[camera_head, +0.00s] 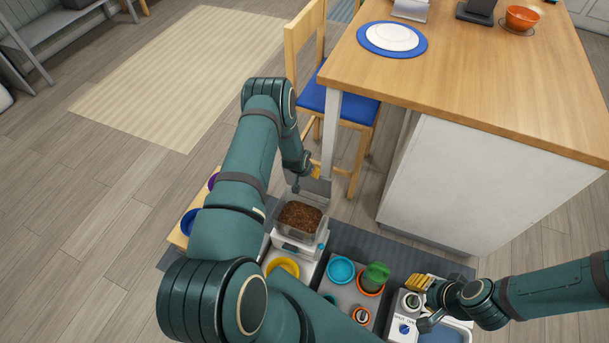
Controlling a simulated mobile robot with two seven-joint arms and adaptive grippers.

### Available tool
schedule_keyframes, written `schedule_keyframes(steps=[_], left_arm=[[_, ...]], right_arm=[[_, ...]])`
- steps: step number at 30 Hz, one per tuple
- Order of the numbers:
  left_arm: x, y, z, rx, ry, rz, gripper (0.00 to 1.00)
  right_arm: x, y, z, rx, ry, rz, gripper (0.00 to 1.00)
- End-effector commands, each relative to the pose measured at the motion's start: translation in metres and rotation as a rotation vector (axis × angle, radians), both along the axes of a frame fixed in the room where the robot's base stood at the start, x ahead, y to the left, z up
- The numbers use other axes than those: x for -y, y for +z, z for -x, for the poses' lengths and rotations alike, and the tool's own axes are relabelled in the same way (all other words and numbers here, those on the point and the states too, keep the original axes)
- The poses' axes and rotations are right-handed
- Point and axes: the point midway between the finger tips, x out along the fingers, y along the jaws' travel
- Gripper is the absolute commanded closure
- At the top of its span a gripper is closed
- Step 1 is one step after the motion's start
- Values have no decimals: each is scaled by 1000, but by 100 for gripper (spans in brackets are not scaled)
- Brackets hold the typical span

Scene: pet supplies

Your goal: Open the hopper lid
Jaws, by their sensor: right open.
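The hopper (300,234) is a clear-walled bin full of brown kibble on a white feeder base. Its top is uncovered and the kibble shows. A grey panel, which looks like the lid (318,187), stands raised at the hopper's far edge. My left gripper (314,173) is at this panel's upper edge; only a little of its yellow fingers shows, and whether it touches or grips the panel is unclear. My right gripper (421,284) is open, with yellow fingers, beside a white unit (404,325) with a blue knob and SHUT and OPEN marks.
A yellow bowl (283,268), a teal bowl (341,269) and an orange-rimmed bowl with a green item (376,277) stand near the hopper. A wooden-topped island (480,75) and a chair with a blue seat (350,108) stand beyond. My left arm hides much of the left side.

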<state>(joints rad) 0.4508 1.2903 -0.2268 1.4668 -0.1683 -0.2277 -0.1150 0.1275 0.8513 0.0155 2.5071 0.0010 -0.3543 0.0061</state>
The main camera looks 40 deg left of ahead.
Motion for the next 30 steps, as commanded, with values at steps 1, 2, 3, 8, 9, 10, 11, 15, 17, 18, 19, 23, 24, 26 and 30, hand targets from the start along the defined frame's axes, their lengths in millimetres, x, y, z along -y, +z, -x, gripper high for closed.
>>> schedule_keyframes(steps=[1,2,3,8,9,10,11,15,17,18,19,23,24,26,30], left_arm=[[3,-6,4,-11,-1,7,80],[3,-6,3,-12,-1,7,80],[3,-6,3,-12,-1,7,80],[3,-6,4,-14,-1,7,80],[3,-6,4,-15,-1,8,80],[3,-6,4,-15,-1,8,80],[3,-6,4,-15,-1,8,80],[3,-7,4,-16,-1,8,24],[3,-6,4,-16,0,7,4],[3,-6,4,-14,0,7,4],[2,-5,3,-13,0,6,4],[2,-4,2,-10,-1,4,4],[1,-3,2,-9,-1,4,4],[1,-3,1,-9,0,3,4],[1,4,3,-6,0,2,4]], right_arm=[[0,-2,0,-1,0,0,53],[0,-2,0,-1,1,0,53],[0,-2,0,-1,1,0,53],[0,-2,1,-2,2,0,53],[0,-2,1,-2,2,0,53],[0,-2,1,-2,2,0,53],[0,-2,1,-2,2,0,53],[0,-2,1,-2,2,0,53],[0,-2,1,-2,2,0,53],[0,-2,0,-2,2,0,53],[0,-2,0,-2,2,0,53],[0,-2,1,-2,2,0,53],[0,-2,1,-2,2,0,53],[0,-2,1,-2,2,0,53],[0,-1,0,-2,2,0,53]])
